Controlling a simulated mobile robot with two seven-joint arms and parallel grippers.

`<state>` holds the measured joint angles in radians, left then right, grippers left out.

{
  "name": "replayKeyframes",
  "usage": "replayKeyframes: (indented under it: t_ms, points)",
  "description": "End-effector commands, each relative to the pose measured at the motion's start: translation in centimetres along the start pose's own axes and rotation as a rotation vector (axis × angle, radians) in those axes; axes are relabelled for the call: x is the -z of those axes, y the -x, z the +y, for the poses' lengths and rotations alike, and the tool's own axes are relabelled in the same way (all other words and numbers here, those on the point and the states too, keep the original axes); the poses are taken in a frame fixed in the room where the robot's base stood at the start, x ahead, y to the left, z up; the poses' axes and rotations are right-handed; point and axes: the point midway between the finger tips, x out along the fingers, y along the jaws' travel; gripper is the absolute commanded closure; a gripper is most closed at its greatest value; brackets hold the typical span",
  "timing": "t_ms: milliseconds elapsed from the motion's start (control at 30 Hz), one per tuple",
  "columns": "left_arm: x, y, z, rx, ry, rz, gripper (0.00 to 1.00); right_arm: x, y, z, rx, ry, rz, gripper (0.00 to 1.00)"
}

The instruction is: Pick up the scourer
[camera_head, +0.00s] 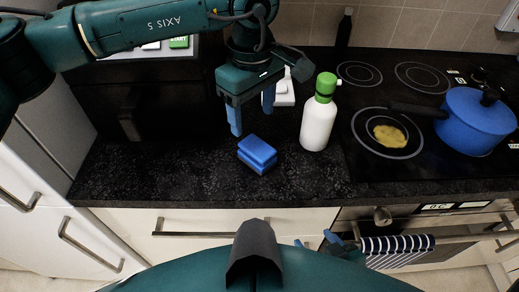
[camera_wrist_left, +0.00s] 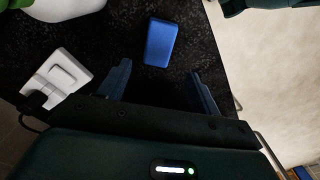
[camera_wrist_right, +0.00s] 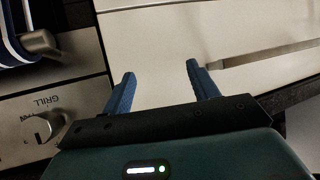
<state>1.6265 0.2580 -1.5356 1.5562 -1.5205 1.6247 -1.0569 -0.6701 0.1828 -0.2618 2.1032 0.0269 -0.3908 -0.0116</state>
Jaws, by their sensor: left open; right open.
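The scourer (camera_head: 257,154) is a blue block with a darker band through its middle, lying on the black speckled worktop. It also shows in the left wrist view (camera_wrist_left: 160,42), ahead of the fingertips and between their lines. My left gripper (camera_head: 253,114) is open and empty above the worktop, behind and slightly left of the scourer, not touching it. Its two blue fingers show apart in the left wrist view (camera_wrist_left: 156,78). My right gripper (camera_wrist_right: 160,78) is open and empty, low in front of the drawers and oven front. In the head view it is mostly hidden by my body.
A white bottle with a green cap (camera_head: 318,115) stands right of the scourer. A white socket (camera_head: 285,90) is behind. A striped towel (camera_head: 398,247) hangs on the oven handle. Worktop left of the scourer is clear.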

Motion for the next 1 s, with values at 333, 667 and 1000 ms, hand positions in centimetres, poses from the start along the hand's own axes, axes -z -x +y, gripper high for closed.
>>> replayKeyframes:
  t_ms: [333, 667, 1000]
  points:
    - [-0.2, -4.5, 0.0, -0.002, 0.0, -0.004, 0.36, -0.3, 0.2, 0.4, -0.013, -0.006, -0.022, 0.41]
    - [-0.8, -8.6, 0.2, 0.0, 0.001, -0.006, 0.36, 0.2, 0.7, 0.6, -0.026, -0.02, -0.04, 0.41]
    - [-0.8, -9.8, 0.3, -0.002, 0.001, -0.004, 0.36, -0.3, 0.5, 1.0, -0.034, -0.017, -0.052, 0.41]
